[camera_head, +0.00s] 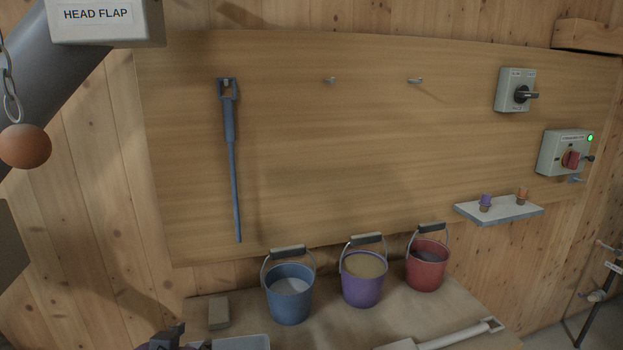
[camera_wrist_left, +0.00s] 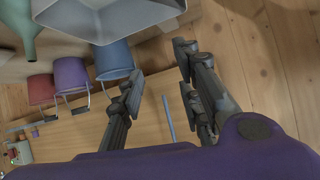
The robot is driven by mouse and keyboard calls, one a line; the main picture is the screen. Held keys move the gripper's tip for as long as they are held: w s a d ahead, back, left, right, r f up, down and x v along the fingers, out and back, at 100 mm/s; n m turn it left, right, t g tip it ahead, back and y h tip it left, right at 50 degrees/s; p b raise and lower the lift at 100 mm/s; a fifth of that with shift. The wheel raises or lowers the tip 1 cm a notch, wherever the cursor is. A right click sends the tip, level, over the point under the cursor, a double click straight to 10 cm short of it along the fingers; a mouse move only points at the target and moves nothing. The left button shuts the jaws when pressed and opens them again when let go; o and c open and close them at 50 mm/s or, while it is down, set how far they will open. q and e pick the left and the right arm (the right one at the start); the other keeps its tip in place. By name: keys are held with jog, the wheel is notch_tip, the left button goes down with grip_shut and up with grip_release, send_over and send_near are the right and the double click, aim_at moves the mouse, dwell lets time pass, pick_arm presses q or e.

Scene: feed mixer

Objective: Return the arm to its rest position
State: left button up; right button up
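My left gripper (camera_wrist_left: 158,62) shows in the left wrist view with its two dark fingers spread apart and nothing between them. In the head view, a dark part of it (camera_head: 166,340) pokes in at the bottom edge, left of the blue bucket (camera_head: 289,297); most of the left arm is out of frame. My right gripper is in neither view.
Blue, purple (camera_head: 362,285) and red (camera_head: 427,268) buckets stand on the bench (camera_head: 335,328). A blue tool (camera_head: 232,160) hangs on the wall board. A grey container (camera_wrist_left: 105,18) is close to the left gripper. A shelf (camera_head: 498,211) and switch boxes are at right.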

pick_arm(q)
jog(key=s+a+f+g, duration=0.1)
jog(key=s+f+g, duration=0.4)
jog(key=s+f, duration=0.8)
jog(key=s+f+g, duration=0.4)
jog(key=s+f, duration=0.5)
jog(key=s, duration=0.8)
jog(key=w+d+f+t+h, duration=0.1)
jog(key=w+d+f+t, duration=0.3)
jog(key=f, duration=0.7)
jog(key=w+t, duration=0.2)
jog(key=w, duration=0.1)
jog(key=shift+w+d+f, duration=0.15)
jog(key=shift+w+f, duration=0.1)
jog(key=shift+w, duration=0.05)
